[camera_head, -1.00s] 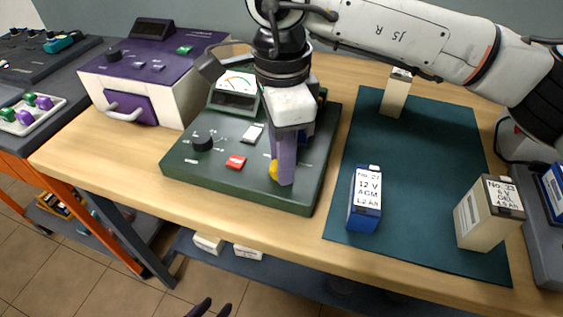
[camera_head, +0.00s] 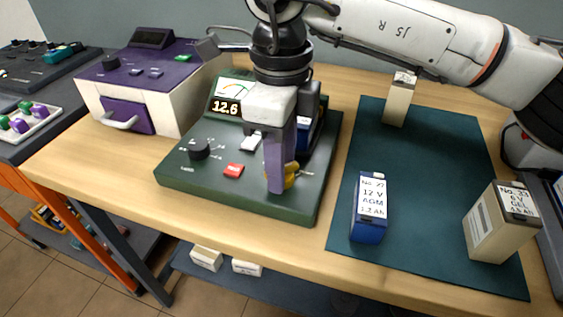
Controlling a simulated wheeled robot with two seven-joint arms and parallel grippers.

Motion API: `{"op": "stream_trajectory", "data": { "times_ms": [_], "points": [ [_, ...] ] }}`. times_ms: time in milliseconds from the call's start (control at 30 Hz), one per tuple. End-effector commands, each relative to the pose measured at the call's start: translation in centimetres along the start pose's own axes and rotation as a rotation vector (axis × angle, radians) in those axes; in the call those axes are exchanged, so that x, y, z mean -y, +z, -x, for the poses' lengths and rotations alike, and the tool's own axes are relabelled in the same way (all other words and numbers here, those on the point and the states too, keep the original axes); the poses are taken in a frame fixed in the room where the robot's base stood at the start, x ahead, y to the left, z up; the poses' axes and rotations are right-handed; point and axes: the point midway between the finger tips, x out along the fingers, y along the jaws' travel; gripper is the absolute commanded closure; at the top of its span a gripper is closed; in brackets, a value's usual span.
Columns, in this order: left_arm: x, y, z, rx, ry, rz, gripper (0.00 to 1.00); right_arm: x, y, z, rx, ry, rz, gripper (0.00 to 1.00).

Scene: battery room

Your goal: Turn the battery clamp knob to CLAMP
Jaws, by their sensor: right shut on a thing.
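The green battery tester (camera_head: 215,178) stands on the wooden bench, and its display (camera_head: 225,106) reads 12.6. The yellow clamp knob (camera_head: 292,172) sits at the panel's right side, partly hidden behind my purple gripper finger. My right gripper (camera_head: 281,178) points down and is shut on the knob. A blue battery (camera_head: 303,138) sits in the tester behind my gripper, mostly hidden. The knob's pointer and its markings are hidden, so I cannot tell its exact setting. My left gripper is out of view.
A green mat (camera_head: 425,190) on the right holds a blue 12 V battery (camera_head: 370,210), a cream 6 V battery (camera_head: 495,228) and another cream battery (camera_head: 398,98). A purple and white device (camera_head: 150,80) stands at the left. The tester also has a black dial (camera_head: 199,149) and a red button (camera_head: 233,171).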

Motion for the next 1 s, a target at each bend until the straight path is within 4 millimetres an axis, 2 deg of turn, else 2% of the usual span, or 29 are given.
{"op": "stream_trajectory", "data": {
  "times_ms": [367, 400, 500, 833, 1000],
  "points": [
    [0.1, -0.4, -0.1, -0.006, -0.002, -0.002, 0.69, 0.1, 0.0, 0.2, 0.004, 0.000, -0.020, 0.91],
    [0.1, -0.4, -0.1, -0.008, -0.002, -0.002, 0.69, 0.1, 0.0, 0.2, 0.004, 0.000, -0.020, 0.67],
    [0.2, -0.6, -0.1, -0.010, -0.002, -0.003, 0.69, 0.1, 0.0, 0.1, 0.003, 0.000, -0.018, 0.51],
    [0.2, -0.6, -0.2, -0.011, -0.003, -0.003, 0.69, 0.1, 0.0, 0.3, 0.002, 0.000, -0.013, 0.50],
    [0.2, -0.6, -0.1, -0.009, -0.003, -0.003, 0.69, 0.1, 0.1, 2.3, 0.003, -0.003, -0.014, 0.50]
  ]
}}
